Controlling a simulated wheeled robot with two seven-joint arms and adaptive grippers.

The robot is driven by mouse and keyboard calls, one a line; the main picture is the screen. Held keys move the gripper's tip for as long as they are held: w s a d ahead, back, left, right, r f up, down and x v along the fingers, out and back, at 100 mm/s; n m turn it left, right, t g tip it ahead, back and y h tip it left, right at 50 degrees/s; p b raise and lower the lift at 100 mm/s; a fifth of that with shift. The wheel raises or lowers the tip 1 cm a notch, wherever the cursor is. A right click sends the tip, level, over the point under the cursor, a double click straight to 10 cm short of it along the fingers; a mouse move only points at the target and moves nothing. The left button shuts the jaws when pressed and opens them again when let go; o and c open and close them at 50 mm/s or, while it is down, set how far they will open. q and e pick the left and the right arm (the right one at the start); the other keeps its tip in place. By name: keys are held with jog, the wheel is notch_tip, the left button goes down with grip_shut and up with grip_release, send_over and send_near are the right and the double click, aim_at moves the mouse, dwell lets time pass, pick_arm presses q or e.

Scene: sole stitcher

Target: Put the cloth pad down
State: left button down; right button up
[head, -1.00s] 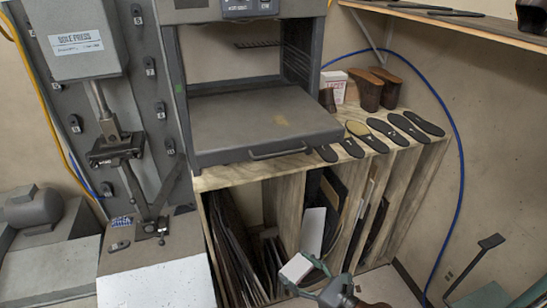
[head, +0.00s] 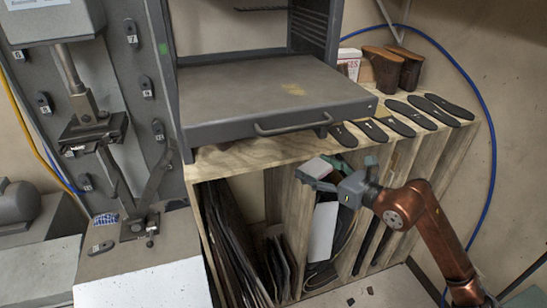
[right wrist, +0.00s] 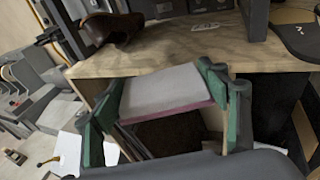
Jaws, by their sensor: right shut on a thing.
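The cloth pad (right wrist: 165,88) is a flat, pale grey block with a pink edge, held between the green fingers of my right gripper. In the head view the pad (head: 315,168) is small and light, just in front of the wooden bench's front edge and below its top. My right gripper (head: 336,173) is shut on it, with the arm coming in from the lower right. In the right wrist view the bench top (right wrist: 185,52) lies beyond the pad. My left gripper is not in view.
The grey press (head: 270,92) stands on the bench with its handle bar (head: 290,125) in front. Several dark soles (head: 408,113) lie on the bench top at right. A white box (head: 349,63) and brown shoe forms (head: 383,68) stand behind. Sheets (head: 235,245) fill the compartments below.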

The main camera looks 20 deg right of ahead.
jog(key=shift+w+d+r, duration=0.2)
jog(key=shift+w+r, duration=0.25)
jog(key=shift+r, duration=0.35)
jog(key=shift+w+a+r, duration=0.15)
jog(key=shift+w+a, duration=0.15)
jog(key=shift+w, duration=0.35)
send_near(276, 149)
jog(key=w+r, duration=0.1)
jog(key=w+a+r, duration=0.1)
jog(key=r, duration=0.1)
jog(key=w+a+r, duration=0.1)
jog(key=shift+w+a+r, duration=0.1)
jog(key=shift+w+r, duration=0.1)
jog(key=shift+w, duration=0.2)
jog(key=x, duration=0.4)
jog(key=shift+w+a+r+b, duration=0.1)
jog(key=shift+w+r+b, duration=0.1)
jog(key=shift+w+b, duration=0.2)
jog(key=shift+w+a, duration=0.1)
jog(key=shift+w, duration=0.15)
jog(key=shift+f, duration=0.15)
notch_tip(276, 149, down, 3)
jog(key=shift+f+b, duration=0.2)
jog(key=shift+b, duration=0.1)
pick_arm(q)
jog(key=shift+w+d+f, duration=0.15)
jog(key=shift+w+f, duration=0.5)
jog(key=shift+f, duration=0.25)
pick_arm(e)
jog(key=shift+r, duration=0.1)
